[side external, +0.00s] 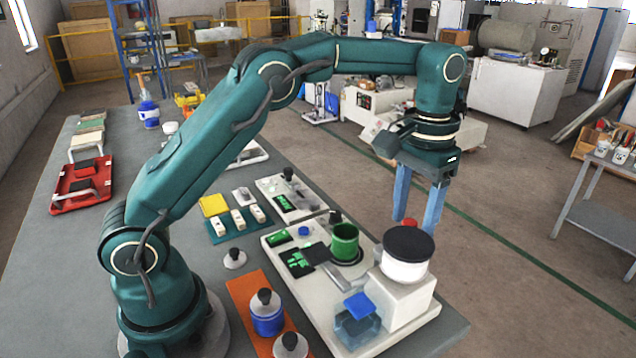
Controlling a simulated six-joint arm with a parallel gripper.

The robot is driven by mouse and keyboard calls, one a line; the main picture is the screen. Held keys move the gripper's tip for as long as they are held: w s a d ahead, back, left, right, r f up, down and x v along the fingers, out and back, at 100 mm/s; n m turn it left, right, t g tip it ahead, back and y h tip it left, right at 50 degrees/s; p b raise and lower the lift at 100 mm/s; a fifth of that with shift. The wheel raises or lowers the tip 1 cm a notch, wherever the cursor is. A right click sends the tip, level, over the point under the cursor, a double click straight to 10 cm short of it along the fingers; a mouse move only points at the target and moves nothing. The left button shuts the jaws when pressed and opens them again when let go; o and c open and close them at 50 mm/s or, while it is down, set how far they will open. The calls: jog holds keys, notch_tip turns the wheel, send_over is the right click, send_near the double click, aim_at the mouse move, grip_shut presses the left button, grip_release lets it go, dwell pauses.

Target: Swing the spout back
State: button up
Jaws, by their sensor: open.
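My gripper (414,224) points straight down with its two blue fingers apart and nothing between them that I can tell is held. It is over the right end of a pale apparatus (312,290) on the table. A white pot with a black round top (408,243) stands there on a pale block, and a small red piece shows between the fingertips. Whether the fingers touch the pot is unclear. To its left is a green cup (345,243), with a dark grey part beside it. I cannot tell which part is the spout.
A blue-topped clear box (359,318) is at the apparatus's front. An orange mat (243,290) carries a blue bottle and a dark-knobbed piece. A teal tray (235,223), a yellow block (213,205) and a red tray (83,184) lie further left.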

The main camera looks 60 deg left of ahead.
aim_at(414, 221)
jog(key=shift+w+r, duration=0.15)
jog(key=shift+r, duration=2.85)
jog(key=shift+a, duration=0.1)
jog(key=shift+r, duration=0.4)
jog(key=s+a+r+t, duration=0.3)
jog(key=s+r, duration=0.7)
jog(key=s, duration=0.1)
jog(key=s+f+t, duration=0.2)
jog(key=s+f, duration=0.7)
jog(key=f, duration=0.4)
jog(key=shift+a+f+t, duration=0.2)
jog(key=shift+a+t, duration=0.1)
